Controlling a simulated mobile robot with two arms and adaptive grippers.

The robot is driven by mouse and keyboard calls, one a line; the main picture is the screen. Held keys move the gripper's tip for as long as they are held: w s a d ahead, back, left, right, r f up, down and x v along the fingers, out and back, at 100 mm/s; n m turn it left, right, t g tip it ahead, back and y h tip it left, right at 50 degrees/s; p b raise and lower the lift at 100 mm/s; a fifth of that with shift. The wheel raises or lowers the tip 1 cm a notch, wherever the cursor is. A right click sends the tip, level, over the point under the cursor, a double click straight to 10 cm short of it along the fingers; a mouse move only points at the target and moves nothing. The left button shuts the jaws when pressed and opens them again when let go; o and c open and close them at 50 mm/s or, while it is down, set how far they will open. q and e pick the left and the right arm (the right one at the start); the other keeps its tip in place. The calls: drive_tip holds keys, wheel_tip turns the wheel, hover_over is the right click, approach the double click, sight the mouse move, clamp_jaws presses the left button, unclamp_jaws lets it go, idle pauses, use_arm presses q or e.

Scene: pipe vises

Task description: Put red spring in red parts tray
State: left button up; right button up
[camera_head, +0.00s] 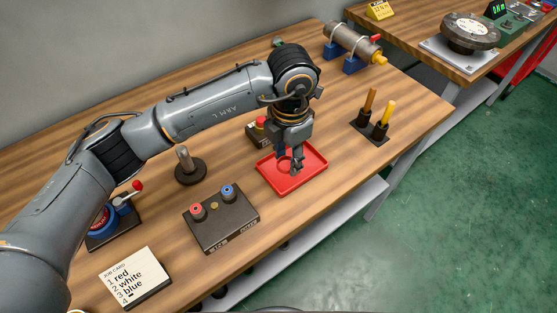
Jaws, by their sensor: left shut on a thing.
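The red parts tray (316,158) lies flat on the wooden bench near its front edge. My left gripper (297,170) points down over the inside of the tray, low and close to its floor. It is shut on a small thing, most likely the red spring. The spring itself is hardly to be made out between the fingers against the red tray. I cannot tell whether it touches the tray floor. My right gripper is not in view.
A dark button box (222,218) stands left of the tray, and a black-based post (190,168) behind that box. A red-knobbed box (261,130) is close behind the tray. A holder with two upright rods (370,129) stands to the right. A job card (135,278) is at front left.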

sight(278, 175)
use_arm(q)
drive_tip(key=shift+w+a+f, duration=0.3)
drive_tip(key=shift+a+f, duration=0.05)
drive_tip(key=shift+f, duration=0.2)
drive_tip(key=shift+w+a+f, duration=0.25)
drive_tip(key=shift+a+f, duration=0.1)
drive_tip(key=shift+f, duration=0.2)
drive_tip(key=f, duration=0.1)
drive_tip(key=f+p, duration=0.2)
drive_tip(key=shift+w+a, duration=0.2)
drive_tip(key=shift+a, duration=0.1)
drive_tip(key=shift+f, duration=0.6)
drive_tip(key=o, duration=1.1)
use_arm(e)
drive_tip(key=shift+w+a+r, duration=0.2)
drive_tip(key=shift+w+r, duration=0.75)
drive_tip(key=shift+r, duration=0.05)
